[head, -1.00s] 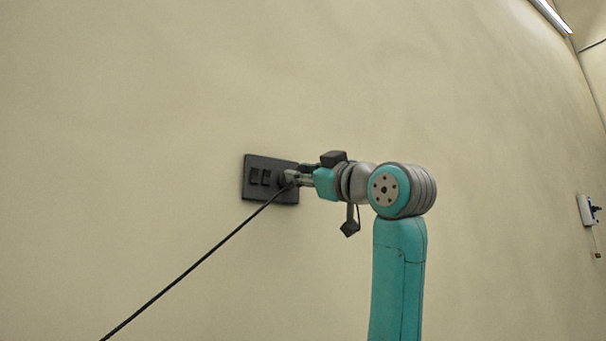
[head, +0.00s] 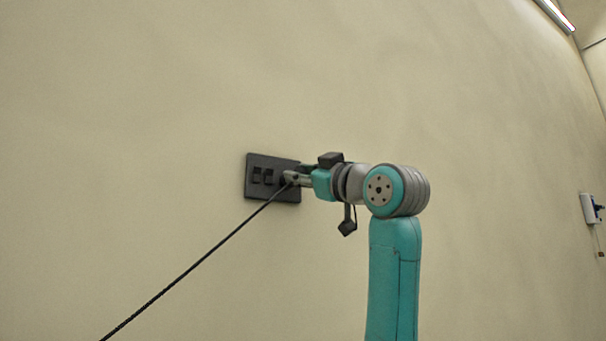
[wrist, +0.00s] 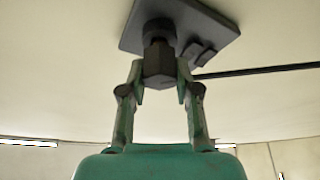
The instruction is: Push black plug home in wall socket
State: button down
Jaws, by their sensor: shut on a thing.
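The dark wall socket plate (head: 271,193) is on the beige wall in the head view, with two small rocker switches on its left part. In the wrist view the plate (wrist: 205,22) is at the top. My gripper (head: 287,179) is at the plate's right part. In the wrist view my gripper (wrist: 160,78) is shut on the black plug (wrist: 158,62), its fingers on either side of the plug body. The plug's front end is against the round socket opening; how deep it sits cannot be told. In the head view my fingers mostly hide the plug.
A black cable (head: 195,262) runs from the plug down to the lower left in the head view; the cable (wrist: 255,71) goes right in the wrist view. A white box with a blue part (head: 589,208) is on the wall at far right. The wall around the plate is bare.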

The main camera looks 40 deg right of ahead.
jog(key=shift+w+d, duration=0.15)
jog(key=shift+w, duration=0.4)
jog(key=c, duration=0.7)
grip_release()
jog(key=shift+c, duration=0.2)
jog(key=v, duration=0.7)
jog(key=v, duration=1.2)
jog(key=shift+w, duration=0.1)
